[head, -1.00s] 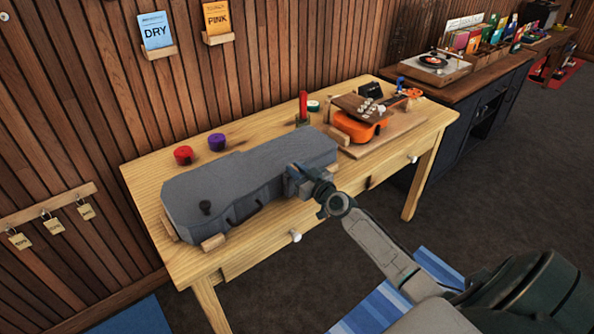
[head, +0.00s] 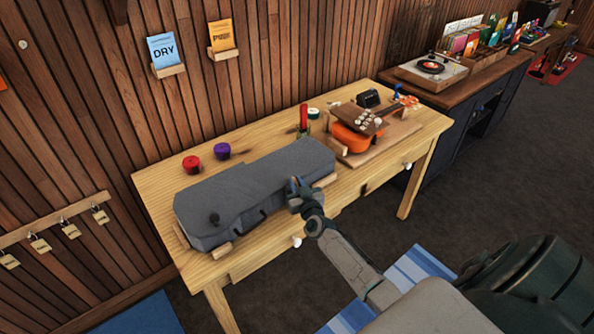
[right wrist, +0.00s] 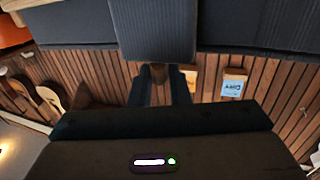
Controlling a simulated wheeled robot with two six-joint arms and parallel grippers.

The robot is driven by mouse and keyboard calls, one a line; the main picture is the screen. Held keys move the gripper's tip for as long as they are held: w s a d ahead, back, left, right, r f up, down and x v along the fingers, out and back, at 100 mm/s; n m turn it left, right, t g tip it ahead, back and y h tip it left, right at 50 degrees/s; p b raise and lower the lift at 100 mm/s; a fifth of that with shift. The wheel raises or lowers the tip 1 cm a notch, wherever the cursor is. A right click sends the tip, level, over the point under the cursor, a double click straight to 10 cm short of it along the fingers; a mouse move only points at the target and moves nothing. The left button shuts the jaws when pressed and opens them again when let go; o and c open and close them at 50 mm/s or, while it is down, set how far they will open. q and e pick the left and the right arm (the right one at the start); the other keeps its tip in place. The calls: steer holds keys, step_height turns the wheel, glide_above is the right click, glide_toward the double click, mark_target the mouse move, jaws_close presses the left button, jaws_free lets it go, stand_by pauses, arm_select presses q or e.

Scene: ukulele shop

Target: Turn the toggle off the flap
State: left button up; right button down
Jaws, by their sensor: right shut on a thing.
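A long grey case (head: 255,175) lies on the wooden workbench. In the right wrist view a dark ribbed flap (right wrist: 152,28) hangs from its grey side at the top middle. My right gripper (head: 297,190) is at the case's front side, near its right end. In the right wrist view its two dark fingers (right wrist: 160,78) are shut on a small brown piece, apparently the toggle (right wrist: 158,70), just at the flap's edge. Most of the toggle is hidden between the fingers. My left gripper is not in view.
Wooden blocks (head: 221,251) brace the case on the workbench (head: 240,262). An orange ukulele (head: 352,135) lies to the right. Drawer knobs stick out at the bench front.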

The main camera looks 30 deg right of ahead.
steer(key=m+h+p, duration=0.1)
steer(key=p, duration=0.1)
steer(key=m+g+h+p, duration=0.1)
steer(key=h+p, duration=0.1)
steer(key=p, duration=0.1)
steer(key=shift+w+a+r+h, duration=0.15)
steer(key=shift+a+r+h, duration=0.05)
steer(key=shift+r+h, duration=0.15)
steer(key=shift+f+m+g+h, duration=0.15)
steer(key=shift+m+g+h, duration=0.25)
steer(key=shift+m, duration=0.1)
steer(key=shift+a+f+m+g+h, duration=0.15)
steer(key=shift+m+g+h, duration=0.2)
steer(key=shift+h, duration=0.2)
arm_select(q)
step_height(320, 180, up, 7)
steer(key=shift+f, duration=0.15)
arm_select(e)
steer(key=shift+w+a+m+g+h, duration=0.1)
steer(key=shift+w+m+g+h, duration=0.05)
steer(key=shift+m+g+h, duration=1.5)
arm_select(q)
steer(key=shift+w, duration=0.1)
arm_select(e)
steer(key=shift+h, duration=0.35)
steer(key=shift+f, duration=0.1)
steer(key=c, duration=1.4)
jaws_free()
steer(key=shift+o, duration=0.2)
steer(key=shift+a, duration=0.1)
